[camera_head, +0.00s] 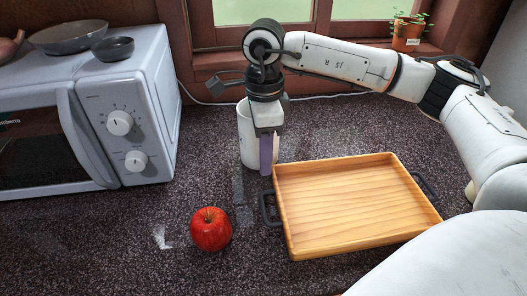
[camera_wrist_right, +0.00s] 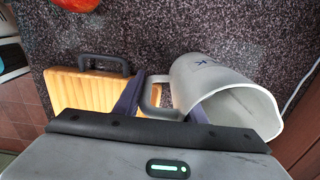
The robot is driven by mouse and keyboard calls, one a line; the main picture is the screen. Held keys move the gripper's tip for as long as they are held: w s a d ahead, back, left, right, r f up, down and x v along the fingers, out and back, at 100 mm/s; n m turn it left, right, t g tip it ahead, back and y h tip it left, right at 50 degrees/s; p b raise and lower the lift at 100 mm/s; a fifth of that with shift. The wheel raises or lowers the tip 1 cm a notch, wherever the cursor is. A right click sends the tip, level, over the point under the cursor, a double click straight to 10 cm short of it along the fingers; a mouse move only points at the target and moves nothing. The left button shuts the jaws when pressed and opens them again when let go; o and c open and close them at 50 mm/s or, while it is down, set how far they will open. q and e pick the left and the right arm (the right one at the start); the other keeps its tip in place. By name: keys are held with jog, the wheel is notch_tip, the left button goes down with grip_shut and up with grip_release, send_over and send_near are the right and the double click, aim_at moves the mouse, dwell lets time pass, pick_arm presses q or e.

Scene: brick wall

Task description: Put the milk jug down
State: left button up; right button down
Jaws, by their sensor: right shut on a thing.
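The white milk jug (camera_head: 245,138) stands upright at the back of the dark counter, left of the tray, partly hidden behind my right gripper (camera_head: 268,155). In the right wrist view the jug (camera_wrist_right: 215,80) shows its open mouth and its grey handle (camera_wrist_right: 150,97). The purple-grey fingers of my right gripper (camera_wrist_right: 162,105) are at the handle, one on each side, shut on it. The jug's base looks to be at the counter, but I cannot tell for sure whether it touches. My left gripper is not in view.
A wooden tray (camera_head: 345,200) with dark handles lies right of the jug. A red apple (camera_head: 211,229) sits in front, left of the tray. A white microwave (camera_head: 150,95) with pans (camera_head: 68,37) on top stands at left. A potted plant (camera_head: 407,35) is at the window.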

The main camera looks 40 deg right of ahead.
jog(key=shift+f, duration=0.1)
jog(key=c, duration=1.1)
grip_release()
